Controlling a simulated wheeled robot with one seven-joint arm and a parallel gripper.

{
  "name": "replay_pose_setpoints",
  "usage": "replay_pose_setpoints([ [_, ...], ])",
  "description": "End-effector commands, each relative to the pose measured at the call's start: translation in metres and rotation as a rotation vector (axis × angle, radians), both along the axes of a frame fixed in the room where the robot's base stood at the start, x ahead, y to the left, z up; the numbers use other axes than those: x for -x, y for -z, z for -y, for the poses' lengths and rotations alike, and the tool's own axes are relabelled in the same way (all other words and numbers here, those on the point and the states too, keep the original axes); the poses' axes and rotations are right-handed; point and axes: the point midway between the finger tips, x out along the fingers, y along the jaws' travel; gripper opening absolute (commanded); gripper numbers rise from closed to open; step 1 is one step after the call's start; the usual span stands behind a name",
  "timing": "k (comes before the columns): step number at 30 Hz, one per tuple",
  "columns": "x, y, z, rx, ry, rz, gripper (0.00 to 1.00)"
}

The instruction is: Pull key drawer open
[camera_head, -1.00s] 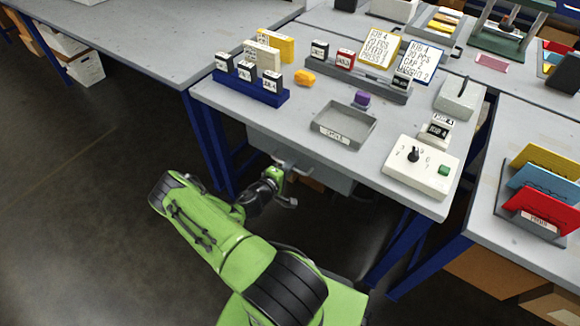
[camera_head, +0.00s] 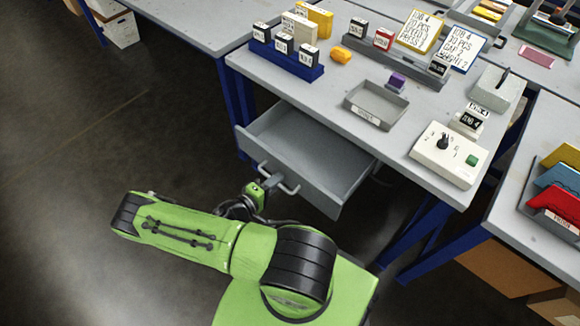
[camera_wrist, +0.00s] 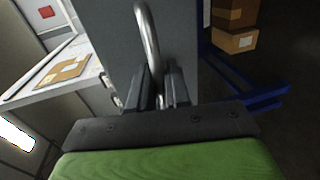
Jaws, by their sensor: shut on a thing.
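The key drawer (camera_head: 335,190) is a grey drawer under the grey workbench. It is pulled well out, and its visible inside looks empty. Its metal bar handle (camera_head: 284,183) is on the front face. My gripper (camera_head: 266,182) is at the drawer front, at the handle. In the wrist view my gripper (camera_wrist: 162,88) has its two dark fingers on either side of the curved metal handle (camera_wrist: 149,42), shut on it. The drawer front also fills the middle of the wrist view (camera_wrist: 112,40).
On the bench stand a grey tray (camera_head: 378,118), a white control box (camera_head: 448,157) and a blue rack (camera_head: 285,65) of labelled blocks. Blue bench legs (camera_head: 415,235) stand to the right of the drawer. The floor (camera_head: 90,160) to the left is clear.

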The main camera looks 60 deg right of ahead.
Motion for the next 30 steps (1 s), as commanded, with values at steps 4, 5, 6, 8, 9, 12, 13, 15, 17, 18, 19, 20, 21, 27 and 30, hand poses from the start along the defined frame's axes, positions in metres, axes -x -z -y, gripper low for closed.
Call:
replay_pose_setpoints([
  [4, -0.004, 0.0, -0.021, -0.001, -0.001, 0.001, 0.0],
  [5, -0.004, 0.0, -0.023, -0.001, -0.001, 0.001, 0.0],
  [6, -0.004, 0.0, -0.026, 0.0, 0.0, 0.0, 0.0],
  [8, -0.005, 0.0, -0.029, -0.001, 0.001, 0.001, 0.0],
  [9, -0.005, 0.0, -0.031, -0.001, 0.001, 0.001, 0.0],
  [12, -0.005, 0.0, -0.032, -0.001, 0.001, 0.001, 0.0],
  [13, -0.005, 0.0, -0.032, -0.001, 0.001, 0.001, 0.0],
  [15, -0.005, 0.0, -0.032, -0.001, 0.002, 0.001, 0.0],
  [17, -0.005, 0.0, -0.032, -0.001, 0.002, 0.001, 0.0],
  [18, -0.005, 0.0, -0.032, -0.001, 0.002, 0.001, 0.0],
  [19, -0.005, 0.001, -0.032, -0.001, 0.001, 0.001, 0.0],
  [20, -0.005, 0.001, -0.032, -0.001, 0.001, 0.001, 0.0],
  [21, -0.005, 0.001, -0.032, -0.001, 0.001, 0.001, 0.23],
  [27, -0.005, 0.0, -0.032, -0.001, 0.001, 0.001, 0.31],
  [30, -0.005, 0.0, -0.032, -0.001, 0.001, 0.001, 0.31],
])
